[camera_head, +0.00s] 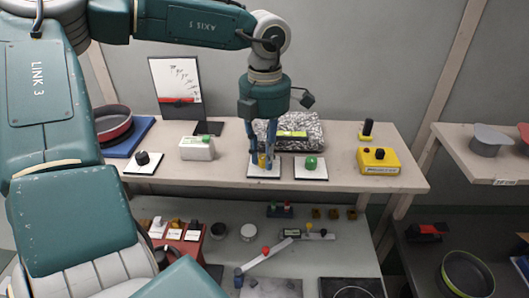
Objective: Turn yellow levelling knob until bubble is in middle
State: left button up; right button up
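The yellow levelling knob (262,161) stands on a small white plate (257,174) near the front edge of the upper bench. My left gripper (264,155) points straight down over it, its fingers on either side of the knob and partly hiding it. I cannot tell whether the fingers touch it. A yellow-green strip (291,134) lies behind, on a dark patterned block (305,127); it may be the level vial, but no bubble can be made out. My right gripper is not in view.
A plate with a green knob (311,162) is close on the right. A black knob plate (142,158) and a white box (197,148) stand left. A yellow box (378,160) is at the right. A picture stand (177,85) rises behind.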

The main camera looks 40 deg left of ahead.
pick_arm(q)
grip_shut()
jog(key=shift+w+f+m+b, duration=0.1)
jog(key=shift+f+m+b, duration=0.1)
jog(key=shift+m+b, duration=0.55)
jog(key=shift+r+m+b, duration=0.2)
jog(key=shift+m+b, duration=0.4)
jog(key=shift+m, duration=0.15)
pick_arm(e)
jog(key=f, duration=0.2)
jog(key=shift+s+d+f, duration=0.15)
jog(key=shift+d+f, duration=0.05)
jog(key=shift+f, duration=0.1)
pick_arm(q)
jog(key=o, duration=0.9)
grip_release()
jog(key=shift+c, duration=0.2)
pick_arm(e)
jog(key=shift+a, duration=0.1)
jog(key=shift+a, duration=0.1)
pick_arm(q)
jog(key=shift+r, duration=0.2)
notch_tip(320, 180, up, 12)
jog(key=shift+f, duration=0.15)
